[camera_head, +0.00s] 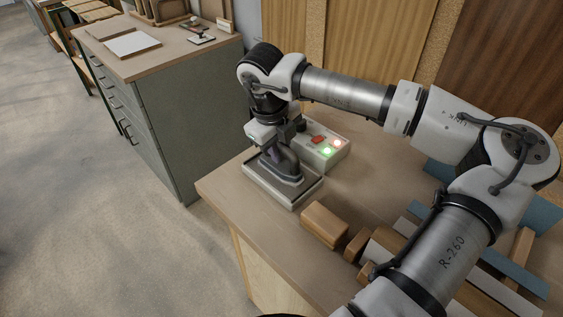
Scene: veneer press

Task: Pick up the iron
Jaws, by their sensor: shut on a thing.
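The iron (284,170) is dark with a purple-grey part and stands on a pale grey tray-like rest (290,203) near the left end of the wooden workbench. My gripper (273,147) is directly above the iron, pointing down, and is shut on its upper part. The fingertips and the exact grip on the handle are mostly hidden by my wrist. The iron appears to be still on or just over the rest; I cannot tell if there is a gap.
A control box (327,150) with a red switch and lit lamps adjoins the rest. Wooden blocks (324,224) and strips lie to the right on the workbench (226,184). A grey drawer cabinet (177,112) stands at the back left. The floor at left is clear.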

